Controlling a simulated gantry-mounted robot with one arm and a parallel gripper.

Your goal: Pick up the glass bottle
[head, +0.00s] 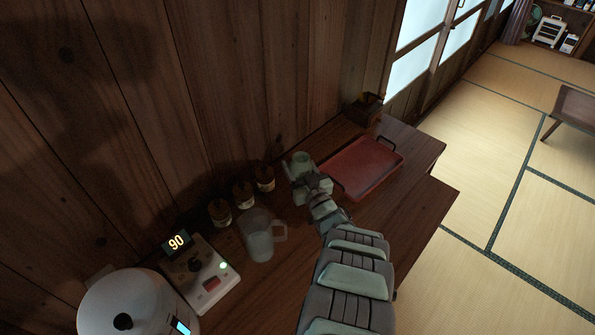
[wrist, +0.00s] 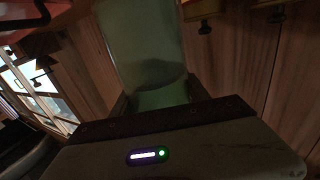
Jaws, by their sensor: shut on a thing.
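A pale green glass bottle (wrist: 145,45) stands out large in the wrist view, between the fingers of my gripper (wrist: 160,100). My gripper is shut on it. In the head view the round green top of the bottle (head: 300,158) shows just beyond my gripper (head: 300,178), over the wooden counter and left of the red tray. The bottle's lower part is hidden by my gripper in the head view. I cannot tell whether its base touches the counter.
A red tray (head: 366,168) lies right of my gripper. Several small brown jars (head: 243,194) line the wall. A clear pitcher (head: 259,238), a device showing 90 (head: 199,272) and a white cooker (head: 135,308) stand nearer. A dark wooden box (head: 365,108) is behind.

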